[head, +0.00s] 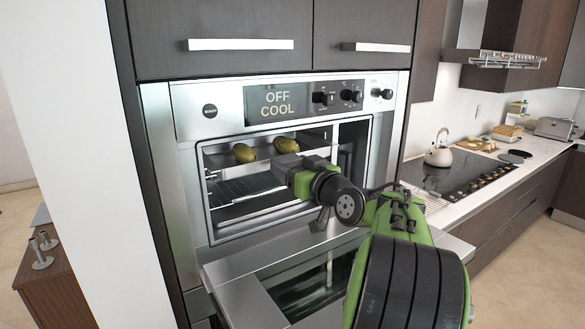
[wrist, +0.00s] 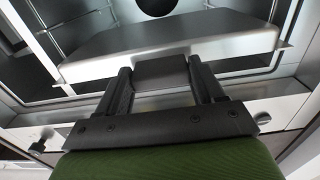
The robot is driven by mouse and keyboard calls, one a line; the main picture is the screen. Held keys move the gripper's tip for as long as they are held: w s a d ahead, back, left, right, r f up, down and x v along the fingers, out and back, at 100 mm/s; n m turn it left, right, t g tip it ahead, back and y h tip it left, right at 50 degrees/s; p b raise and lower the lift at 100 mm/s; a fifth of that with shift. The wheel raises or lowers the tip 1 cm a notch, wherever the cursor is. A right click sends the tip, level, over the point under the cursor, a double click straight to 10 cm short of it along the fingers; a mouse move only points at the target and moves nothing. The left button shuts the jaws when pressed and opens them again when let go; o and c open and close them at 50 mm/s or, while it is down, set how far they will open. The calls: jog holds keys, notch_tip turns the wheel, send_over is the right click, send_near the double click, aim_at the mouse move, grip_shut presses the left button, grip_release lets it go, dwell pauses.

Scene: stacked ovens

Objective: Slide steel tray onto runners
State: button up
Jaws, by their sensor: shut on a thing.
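The steel tray (head: 266,154) is inside the upper oven's open cavity, in its upper part, with two yellow-green potato-like items (head: 245,153) on it. My gripper (head: 284,166) is at the tray's front edge, in the oven mouth. In the wrist view the tray (wrist: 190,38) is a broad grey slab ahead of the fingers, and my gripper (wrist: 160,76) is shut at its near edge. A dark block sits between the fingers there. The runners show as thin rods at the cavity's side in the wrist view (wrist: 50,42); the tray's contact with them is unclear.
The oven door (head: 285,285) is folded down in front of the cavity, under my arm. A wire rack (head: 238,188) lies lower in the oven. The display (head: 280,102) reads OFF COOL. A counter with a hob and kettle (head: 438,153) stands at the right.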

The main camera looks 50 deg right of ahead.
jog(key=shift+r, duration=0.1)
jog(key=shift+b+v, duration=1.15)
jog(key=shift+v, duration=0.9)
jog(key=shift+s, duration=0.1)
jog(key=shift+s, duration=0.2)
jog(key=shift+b+v, duration=0.9)
jog(key=shift+v, duration=0.8)
jog(key=shift+a, duration=0.1)
jog(key=b+v, duration=0.1)
jog(key=v, duration=0.3)
